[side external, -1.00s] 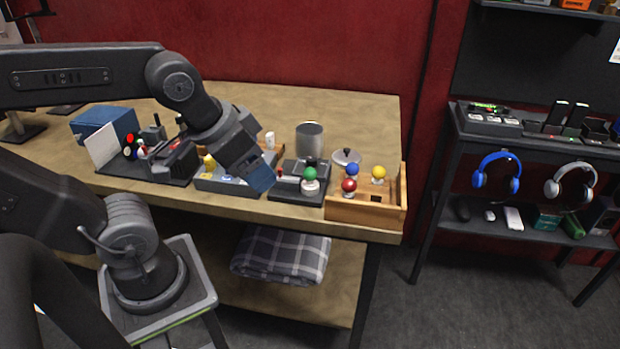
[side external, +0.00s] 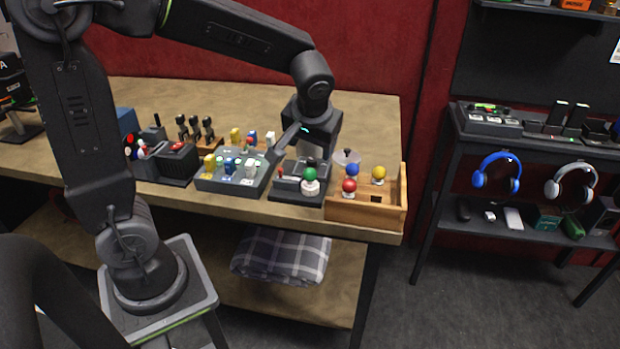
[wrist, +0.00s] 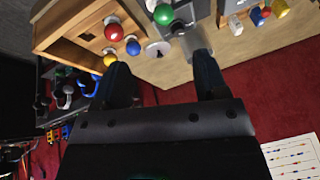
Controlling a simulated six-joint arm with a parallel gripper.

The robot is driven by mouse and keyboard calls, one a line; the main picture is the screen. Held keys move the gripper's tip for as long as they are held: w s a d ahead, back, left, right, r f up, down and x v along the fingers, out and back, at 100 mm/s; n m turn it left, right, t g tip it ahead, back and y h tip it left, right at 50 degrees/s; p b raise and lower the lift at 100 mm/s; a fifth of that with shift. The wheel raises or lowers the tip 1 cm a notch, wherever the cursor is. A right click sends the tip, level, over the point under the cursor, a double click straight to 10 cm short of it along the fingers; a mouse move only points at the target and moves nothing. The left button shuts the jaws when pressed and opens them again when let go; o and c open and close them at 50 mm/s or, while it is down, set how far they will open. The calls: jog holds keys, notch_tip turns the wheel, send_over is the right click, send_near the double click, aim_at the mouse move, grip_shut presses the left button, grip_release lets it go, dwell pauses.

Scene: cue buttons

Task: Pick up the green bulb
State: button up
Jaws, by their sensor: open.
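The green bulb (side external: 310,174) stands upright on a white base on a dark block (side external: 297,193), just left of the wooden tray. In the wrist view the green bulb (wrist: 163,14) shows at the top edge, beyond the fingertips. My gripper (wrist: 160,72) is open, with nothing between its two fingers, and points down over the back of the bench. In the side view my gripper (side external: 300,135) is above and behind the green bulb, apart from it; its fingers are partly hidden there.
A wooden tray (side external: 362,214) holds red (side external: 349,186), blue (side external: 352,169) and yellow (side external: 378,173) bulbs, close right of the green one. A lidded item (side external: 347,157) stands behind. A grey panel with coloured switches (side external: 225,184) lies left. The bench's back right is clear.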

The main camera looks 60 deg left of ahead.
aim_at(310, 171)
jog(key=x, duration=0.8)
jog(key=shift+w+a+f, duration=0.1)
jog(key=shift+a+f, duration=0.05)
jog(key=shift+f, duration=0.05)
jog(key=shift+a+x, duration=0.1)
jog(key=shift+x, duration=1.25)
jog(key=shift+a+x, duration=0.15)
jog(key=shift+x, duration=1.15)
jog(key=shift+r, duration=0.1)
jog(key=shift+c, duration=0.3)
jog(key=c, duration=1)
jog(key=shift+r, duration=0.2)
